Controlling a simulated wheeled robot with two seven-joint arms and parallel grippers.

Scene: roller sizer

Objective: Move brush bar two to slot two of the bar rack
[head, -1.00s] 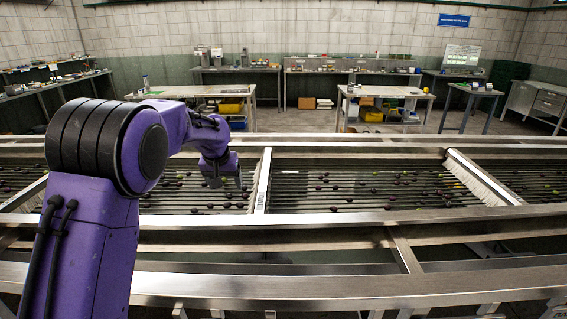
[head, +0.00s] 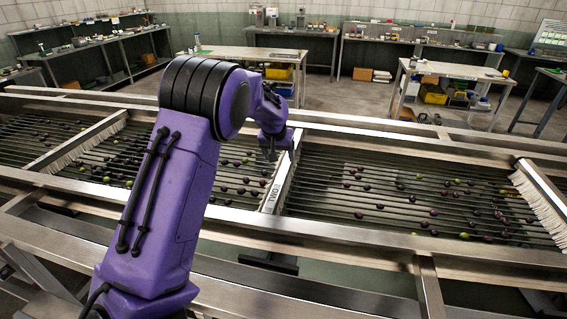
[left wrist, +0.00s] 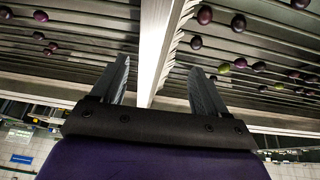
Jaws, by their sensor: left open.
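Brush bar two (head: 281,183), a pale metal bar with a "TWO" label at its near end, lies across the roller bed. My left gripper (head: 269,152) is just left of its far part in the head view and looks open. In the left wrist view the open fingers (left wrist: 160,92) stand on either side of the bar (left wrist: 157,45) in the picture. I cannot tell whether the fingertips reach down past its sides or touch it. My forearm hides part of the bed. My right gripper is out of view. I cannot pick out the bar rack.
Other brush bars with pale bristles cross the bed at left (head: 84,143) and right (head: 540,197). Small dark and green fruit lie scattered on the rollers (head: 400,197). A steel front rail (head: 330,240) runs along the near side. Work tables (head: 250,54) stand beyond.

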